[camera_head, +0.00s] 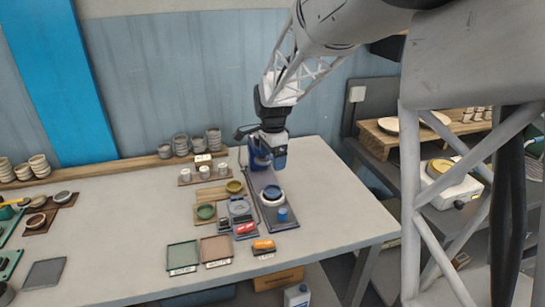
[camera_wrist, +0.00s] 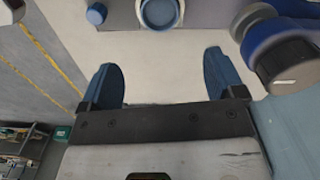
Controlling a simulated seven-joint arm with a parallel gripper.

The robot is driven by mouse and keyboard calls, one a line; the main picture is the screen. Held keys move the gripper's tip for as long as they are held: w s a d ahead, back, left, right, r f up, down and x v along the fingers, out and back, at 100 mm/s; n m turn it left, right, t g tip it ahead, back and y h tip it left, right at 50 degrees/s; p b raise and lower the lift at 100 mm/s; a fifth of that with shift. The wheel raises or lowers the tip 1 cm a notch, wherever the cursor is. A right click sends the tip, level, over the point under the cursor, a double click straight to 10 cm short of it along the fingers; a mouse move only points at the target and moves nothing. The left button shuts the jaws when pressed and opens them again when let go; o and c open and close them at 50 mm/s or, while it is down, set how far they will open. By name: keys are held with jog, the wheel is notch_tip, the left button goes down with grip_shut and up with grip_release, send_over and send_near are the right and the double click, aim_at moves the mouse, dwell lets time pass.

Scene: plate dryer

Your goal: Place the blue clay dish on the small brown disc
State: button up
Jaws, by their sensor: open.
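The blue clay dish (camera_head: 272,191) appears to be the round blue piece with a paler inside, on a round stand on the dark mat at the table's right side. In the wrist view, a round blue dish (camera_wrist: 160,10) is cut by the top edge. My gripper (camera_head: 280,158) is above the table's back right, behind and above the dish. In the wrist view my gripper (camera_wrist: 166,80) has its two blue fingers wide apart with nothing between them. A small brown disc (camera_head: 36,220) lies on a brown board at the far left; I cannot tell if it is the task's disc.
A blue upright device (camera_head: 258,155) stands close beside my gripper. A small blue cylinder (camera_head: 282,214) stands in front of the dish. A green dish (camera_head: 206,211), an ochre dish (camera_head: 234,186) and a grey dish (camera_head: 239,207) sit left. The table's middle left is clear.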

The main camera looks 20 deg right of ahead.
jog(key=s+a+r+n+t, duration=0.1)
jog(key=s+r+n, duration=0.3)
jog(key=s, duration=0.6)
jog(key=s+a+r+n, duration=0.1)
jog(key=s+r+n, duration=0.3)
jog(key=s, duration=0.6)
jog(key=s+a+f+n+t, duration=0.1)
jog(key=s+n, duration=0.7)
jog(key=s, duration=0.9)
jog(key=shift+s+a+t, duration=0.25)
jog(key=shift+a+t, duration=0.05)
